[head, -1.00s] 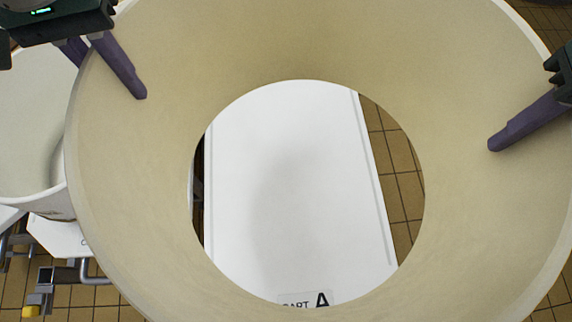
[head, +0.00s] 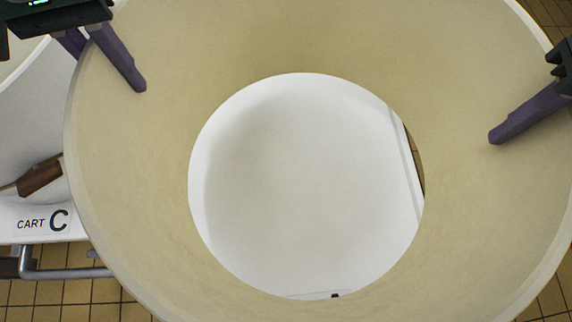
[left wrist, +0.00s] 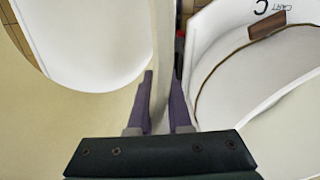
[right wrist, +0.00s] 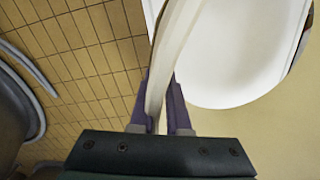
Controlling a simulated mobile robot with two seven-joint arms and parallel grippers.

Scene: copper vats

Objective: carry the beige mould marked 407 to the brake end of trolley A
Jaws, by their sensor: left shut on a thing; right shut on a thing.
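The beige mould (head: 140,205) is a wide, open ring that fills most of the head view. I see into it from above; no 407 mark shows. My left gripper (head: 118,62) is shut on its upper left rim, and the left wrist view shows the fingers (left wrist: 162,92) on both sides of the wall. My right gripper (head: 495,138) is shut on the right rim, also seen in the right wrist view (right wrist: 159,88). Through the mould's opening lies the white top of trolley A (head: 300,180). Its label is almost wholly hidden.
Tiled floor (right wrist: 95,60) shows to the right. Grey curved metal (right wrist: 15,110) is at the left edge of the right wrist view.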

